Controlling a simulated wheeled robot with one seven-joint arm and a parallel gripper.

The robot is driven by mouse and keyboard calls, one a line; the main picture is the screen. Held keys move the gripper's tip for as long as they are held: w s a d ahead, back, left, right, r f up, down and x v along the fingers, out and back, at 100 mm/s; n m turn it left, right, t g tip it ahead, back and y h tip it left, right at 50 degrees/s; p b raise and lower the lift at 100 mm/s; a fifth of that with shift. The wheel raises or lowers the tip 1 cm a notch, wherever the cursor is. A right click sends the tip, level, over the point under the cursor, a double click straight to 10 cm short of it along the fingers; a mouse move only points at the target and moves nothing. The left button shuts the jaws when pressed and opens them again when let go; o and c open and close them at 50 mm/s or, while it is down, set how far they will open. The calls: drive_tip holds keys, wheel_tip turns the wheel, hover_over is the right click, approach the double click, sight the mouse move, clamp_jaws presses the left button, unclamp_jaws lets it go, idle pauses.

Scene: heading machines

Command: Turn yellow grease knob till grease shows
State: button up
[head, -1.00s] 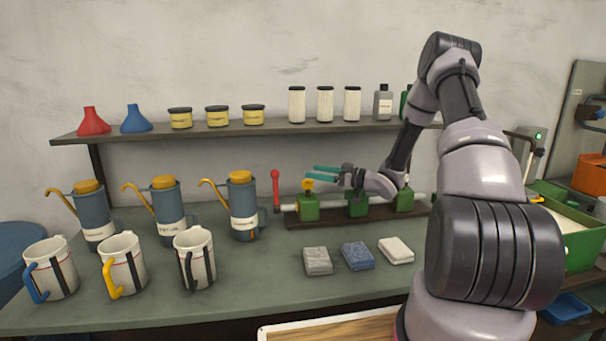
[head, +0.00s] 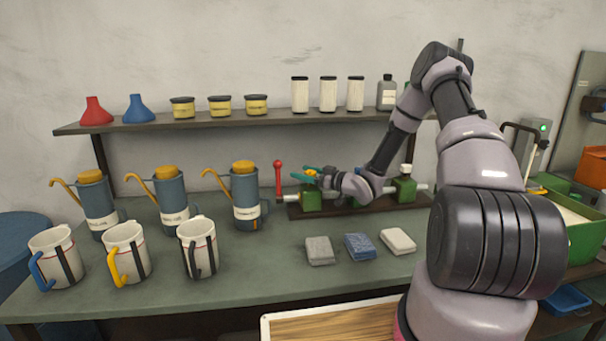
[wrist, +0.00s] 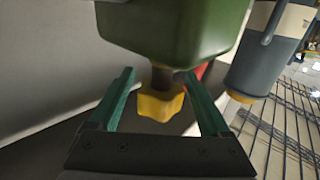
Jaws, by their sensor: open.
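The yellow grease knob (wrist: 160,103) sits on a short stem at a green block (wrist: 175,30) in the wrist view. In the head view the knob (head: 311,172) shows partly at the top of the leftmost green block (head: 311,200) on the bench manifold. My gripper (wrist: 164,100) is open, with one green finger on each side of the knob. Gaps show between the fingers and the knob. In the head view my gripper (head: 307,177) is at the knob from the right. No grease can be made out.
A red-handled lever (head: 278,178) stands just left of the block. Blue oil cans (head: 247,195) and mugs (head: 198,247) stand to the left. Several pads (head: 359,247) lie in front of the manifold. A shelf (head: 220,125) with jars runs above.

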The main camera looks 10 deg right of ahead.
drive_tip(key=shift+w+a, duration=0.15)
drive_tip(key=shift+a, duration=0.05)
clamp_jaws()
drive_tip(key=shift+s+a+n+g+y, duration=0.1)
drive_tip(key=shift+s+n+g+y, duration=0.1)
drive_tip(key=shift+n+g+y, duration=0.8)
unclamp_jaws()
